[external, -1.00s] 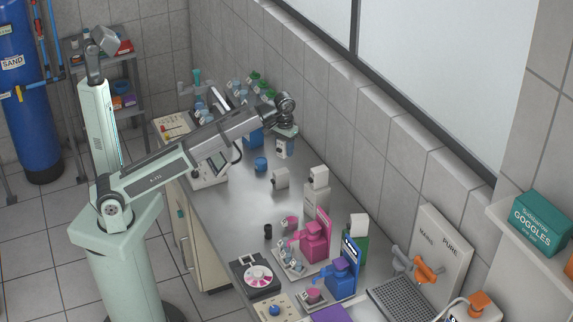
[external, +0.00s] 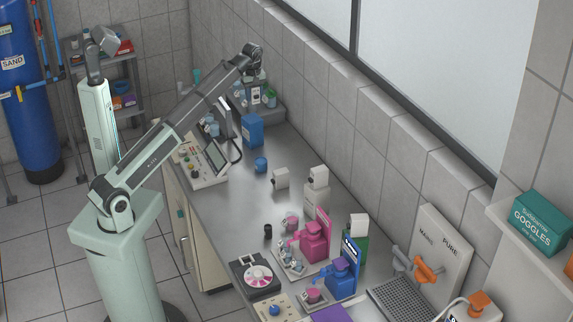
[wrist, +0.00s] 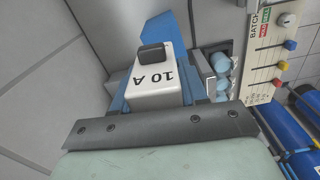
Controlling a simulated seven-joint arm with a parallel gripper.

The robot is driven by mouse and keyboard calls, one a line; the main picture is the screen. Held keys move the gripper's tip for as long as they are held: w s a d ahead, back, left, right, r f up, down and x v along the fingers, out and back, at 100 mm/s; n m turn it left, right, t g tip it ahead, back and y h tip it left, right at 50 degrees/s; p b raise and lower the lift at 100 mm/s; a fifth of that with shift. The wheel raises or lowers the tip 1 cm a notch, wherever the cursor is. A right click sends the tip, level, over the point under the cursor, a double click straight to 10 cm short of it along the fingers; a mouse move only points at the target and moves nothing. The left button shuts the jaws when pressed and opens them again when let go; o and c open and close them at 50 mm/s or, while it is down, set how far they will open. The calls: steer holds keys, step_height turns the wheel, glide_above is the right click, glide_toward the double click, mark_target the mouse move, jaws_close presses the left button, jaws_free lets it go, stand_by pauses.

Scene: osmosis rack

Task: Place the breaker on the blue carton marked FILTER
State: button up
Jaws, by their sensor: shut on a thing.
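The breaker (wrist: 155,75), a white block marked 10 A with a black toggle, is held in my gripper (external: 255,78). In the external view the breaker (external: 256,96) hangs below the gripper at the far end of the bench. My gripper is shut on it; its fingertips are hard to make out. A blue carton (external: 252,130) stands on the bench, lower in the picture than the breaker. Its FILTER mark cannot be read. In the wrist view a blue surface shows behind the breaker; I cannot tell whether it is the carton.
A control panel (external: 203,163) with coloured knobs stands left of the carton; it also shows in the wrist view (wrist: 270,50). A blue cup (external: 261,164) and white blocks (external: 280,179) stand nearer. Bottles stand around the far end. The tiled wall runs along the right.

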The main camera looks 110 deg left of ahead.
mark_target(252, 118)
steer(key=shift+s+a+r+n, duration=0.15)
steer(key=shift+s+a, duration=0.15)
steer(key=shift+s, duration=0.15)
steer(key=shift+s+a+r+n, duration=0.15)
steer(key=shift+s+a, duration=0.15)
steer(key=shift+s, duration=0.15)
steer(key=shift+s+f, duration=0.15)
steer(key=shift+f, duration=4.9)
steer(key=shift+f, duration=0.15)
steer(key=o, duration=1.1)
step_height(252, 118, up, 12)
steer(key=shift+r, duration=0.1)
